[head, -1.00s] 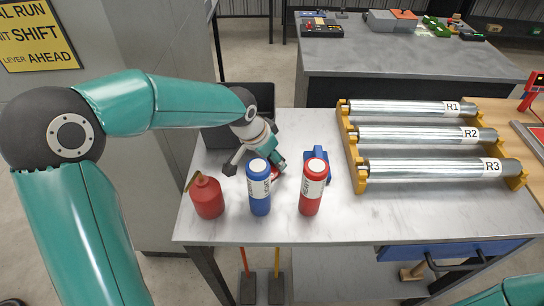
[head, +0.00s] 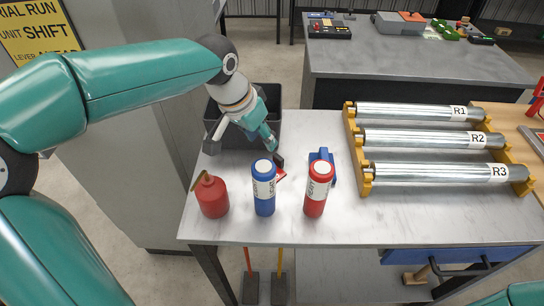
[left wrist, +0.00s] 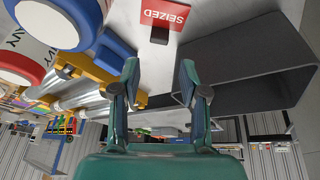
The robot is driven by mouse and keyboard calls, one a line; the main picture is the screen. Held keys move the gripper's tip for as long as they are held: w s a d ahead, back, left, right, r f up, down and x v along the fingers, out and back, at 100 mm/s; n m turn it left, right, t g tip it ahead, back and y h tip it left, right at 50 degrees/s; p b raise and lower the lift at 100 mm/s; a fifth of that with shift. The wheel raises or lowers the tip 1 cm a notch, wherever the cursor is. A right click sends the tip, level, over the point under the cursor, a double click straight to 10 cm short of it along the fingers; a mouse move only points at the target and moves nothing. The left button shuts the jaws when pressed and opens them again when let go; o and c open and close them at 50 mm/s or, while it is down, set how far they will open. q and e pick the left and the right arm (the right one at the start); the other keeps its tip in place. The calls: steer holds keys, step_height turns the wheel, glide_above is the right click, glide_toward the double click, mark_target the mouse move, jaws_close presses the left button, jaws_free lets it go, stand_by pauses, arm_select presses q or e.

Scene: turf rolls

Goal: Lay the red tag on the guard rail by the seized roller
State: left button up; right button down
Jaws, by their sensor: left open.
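The red tag (head: 281,175) lies on the grey bench top, behind the blue and red bottles. It is partly covered by a fingertip in the head view. In the left wrist view the tag (left wrist: 173,17) reads SEIZED, ahead of and apart from the fingertips. My left gripper (head: 246,151) is open and empty, above the bench behind the tag; its two fingers (left wrist: 158,78) are spread in the wrist view. Three silver rollers, R1 (head: 410,111), R2 (head: 415,138) and R3 (head: 425,172), lie in a yellow frame (head: 352,140). I cannot tell which is seized. My right gripper is out of view.
A red oil can (head: 211,196), blue bottle (head: 264,190) and red bottle (head: 317,190) stand along the front. A blue object (head: 323,158) is behind the red bottle. A dark open bin (head: 268,92) is at the back left. Bare bench lies in front of the rollers.

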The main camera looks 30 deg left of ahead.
arm_select(q)
steer(key=a+r+n+g+y, duration=0.3)
steer(key=n, duration=1.1)
steer(key=n+y+p, duration=0.2)
glide_above(279, 157)
steer(key=d, duration=0.2)
step_height(279, 157, down, 8)
steer(key=shift+f, duration=0.2)
steer(key=x, duration=0.4)
steer(key=shift+s+a+f+p, duration=0.2)
steer(key=shift+s+a+p, duration=0.05)
steer(key=shift+p, duration=0.15)
steer(key=shift+w+a+f, duration=0.1)
steer(key=shift+f, duration=0.35)
jaws_close()
